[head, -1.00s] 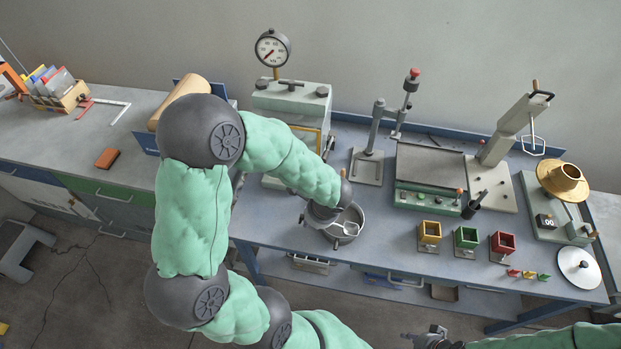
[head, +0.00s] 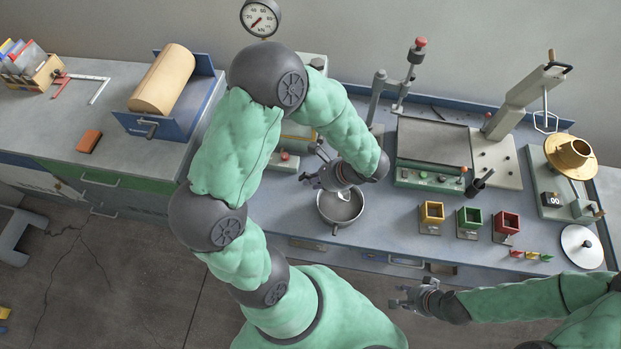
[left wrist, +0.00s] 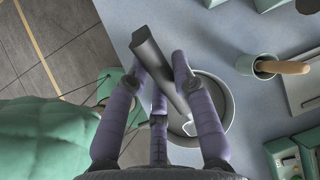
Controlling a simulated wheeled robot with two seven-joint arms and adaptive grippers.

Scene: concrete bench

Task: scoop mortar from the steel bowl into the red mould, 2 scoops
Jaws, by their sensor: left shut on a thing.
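The steel bowl (head: 323,217) stands near the bench's front edge, with grey matter inside; it also shows in the left wrist view (left wrist: 231,112). My left gripper (head: 312,178) is at the bowl's back-left side in the head view. In the left wrist view its fingers (left wrist: 160,78) are shut on a dark grey scoop handle (left wrist: 148,50). A pale scoop end (head: 345,194) shows over the bowl; its load cannot be made out. The red mould (head: 507,222) stands to the right, its inside dark. My right gripper (head: 398,297) is open and empty in front of the bench.
Yellow (head: 432,212) and green (head: 469,218) moulds stand between bowl and red mould. A grey-topped machine (head: 433,143) is behind them. Small coloured pieces (head: 530,255) and a white disc (head: 581,246) lie at right. A green cup (left wrist: 246,65) shows beside the bowl.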

